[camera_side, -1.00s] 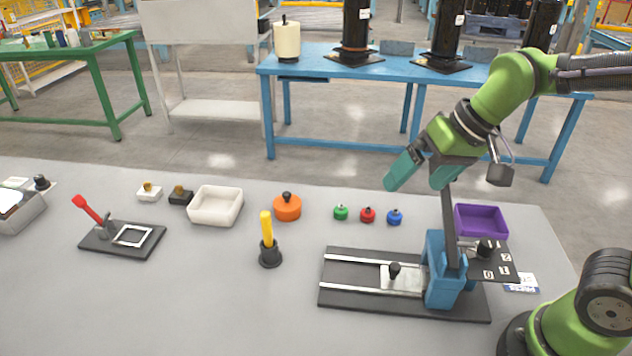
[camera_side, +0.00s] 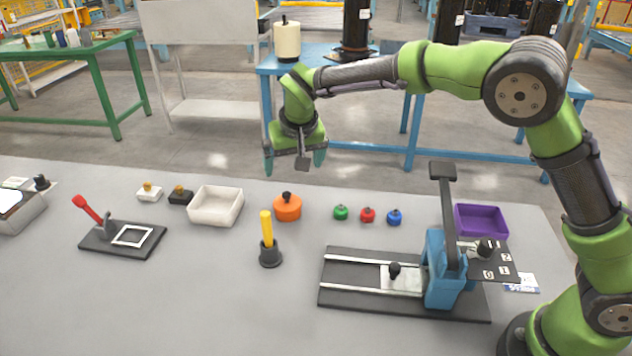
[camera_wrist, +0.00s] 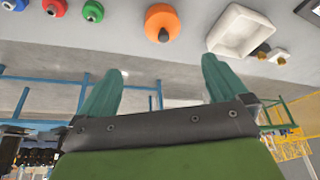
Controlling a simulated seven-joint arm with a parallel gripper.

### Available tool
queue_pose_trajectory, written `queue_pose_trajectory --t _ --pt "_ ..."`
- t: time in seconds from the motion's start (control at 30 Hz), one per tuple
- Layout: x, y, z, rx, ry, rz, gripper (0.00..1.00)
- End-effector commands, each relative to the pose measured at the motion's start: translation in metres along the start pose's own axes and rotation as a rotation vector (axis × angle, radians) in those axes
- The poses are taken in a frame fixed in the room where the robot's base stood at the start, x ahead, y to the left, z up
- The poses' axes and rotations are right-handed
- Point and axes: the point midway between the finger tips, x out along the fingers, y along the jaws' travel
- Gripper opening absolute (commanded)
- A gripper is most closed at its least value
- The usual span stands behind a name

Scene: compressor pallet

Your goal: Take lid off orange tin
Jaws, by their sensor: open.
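The orange tin (camera_side: 288,211) stands on the grey table, just right of the white tray. A dark knob (camera_side: 286,195) stands on top of it. In the wrist view the orange tin (camera_wrist: 162,20) shows at the top, with its knob facing the camera, beyond the gap between the fingers. Where the lid meets the tin is too small to tell. My gripper (camera_side: 293,168) is open and empty, its teal fingers pointing down. In the side view it appears above the tin, apart from it. In the wrist view both fingers (camera_wrist: 158,75) show wide apart.
A white tray (camera_side: 236,209) is left of the tin. A yellow-handled tool in a dark holder (camera_side: 270,257) stands in front. Small green (camera_side: 341,212), red (camera_side: 367,214) and blue (camera_side: 394,216) pots are to the right. A blue clamp fixture (camera_side: 437,282) and purple tray (camera_side: 502,223) lie further right.

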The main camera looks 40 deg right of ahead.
Motion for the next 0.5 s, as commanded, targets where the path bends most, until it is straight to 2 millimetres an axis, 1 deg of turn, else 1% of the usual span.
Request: queue_pose_trajectory --t 0.03,0.1,0.2,0.3,0.4,0.5 --pt "0.013 0.0 0.001 0.0 -0.004 0.003 1.0" --pt "0.029 0.001 0.001 0.001 -0.004 0.002 1.0" --pt "0.05 0.0 0.001 0.0 -0.004 0.001 1.0" --pt "0.066 0.0 0.001 0.0 -0.002 0.0 1.0" --pt "0.076 0.0 0.001 0.0 -0.001 0.0 1.0" --pt "0.081 -0.001 0.001 0.0 -0.001 -0.002 1.0"
